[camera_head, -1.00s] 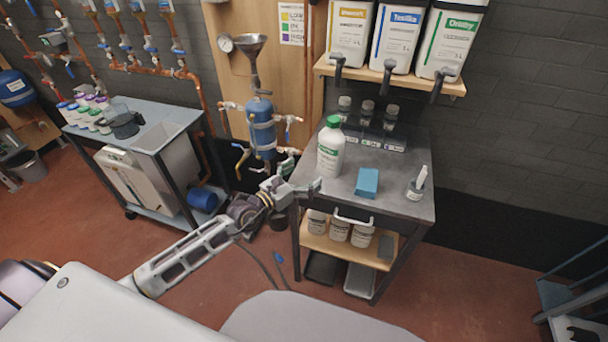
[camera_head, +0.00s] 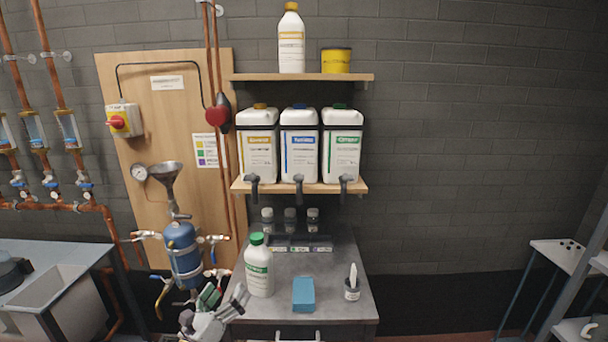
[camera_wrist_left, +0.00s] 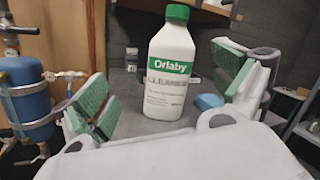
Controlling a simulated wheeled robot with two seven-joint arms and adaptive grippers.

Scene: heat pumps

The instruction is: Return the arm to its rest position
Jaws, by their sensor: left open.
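My left gripper (camera_head: 222,308) shows at the bottom of the head view, at the front left edge of the grey worktable (camera_head: 335,268). It is open and empty. In the left wrist view its two green-padded fingers (camera_wrist_left: 165,105) stand wide apart, with a white bottle with a green cap (camera_wrist_left: 170,70) beyond them, labelled Orlaby. In the head view that bottle (camera_head: 259,268) stands upright on the table just beyond and right of the gripper. I cannot tell the exact gap between them. My right gripper is not in view.
A blue block (camera_head: 303,294) and a small jar (camera_head: 352,288) stand on the table. The blue vessel with funnel and valves (camera_head: 183,252) is close left of my gripper. Shelves above hold three canisters (camera_head: 299,145). A sink bench (camera_head: 60,262) stands at the left.

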